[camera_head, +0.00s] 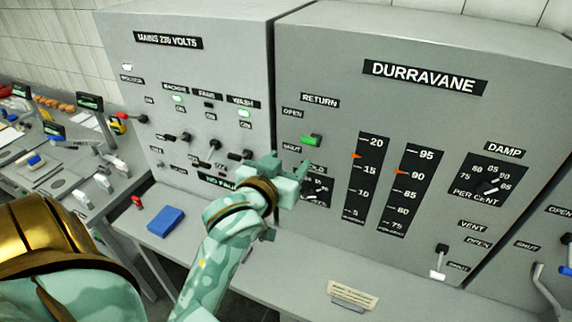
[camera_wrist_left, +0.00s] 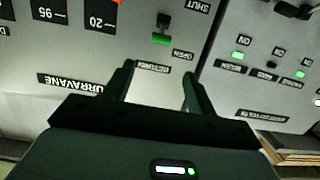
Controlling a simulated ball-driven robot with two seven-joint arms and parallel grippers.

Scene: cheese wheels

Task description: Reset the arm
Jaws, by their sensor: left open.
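My left arm (camera_head: 222,245) reaches up from the bottom of the head view, pale green with a bronze band at the wrist. Its gripper (camera_head: 296,172) is in front of the grey DURRAVANE panel (camera_head: 335,55), just below the green-handled RETURN lever (camera_head: 309,140). In the left wrist view its two dark fingers (camera_wrist_left: 158,88) stand apart with nothing between them. The green lever (camera_wrist_left: 160,39) shows beyond the fingertips there, apart from them. The arm and gripper hide part of the panel's lower left labels. My right gripper is not in view.
Left of the panel stands the MAINS cabinet (camera_head: 190,75) with small black levers and green lamps. A blue block (camera_head: 165,221) and a paper card (camera_head: 352,295) are on the ledge below. A second control desk (camera_head: 75,165) is at the left. A white-tipped lever (camera_head: 439,262) sits at lower right.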

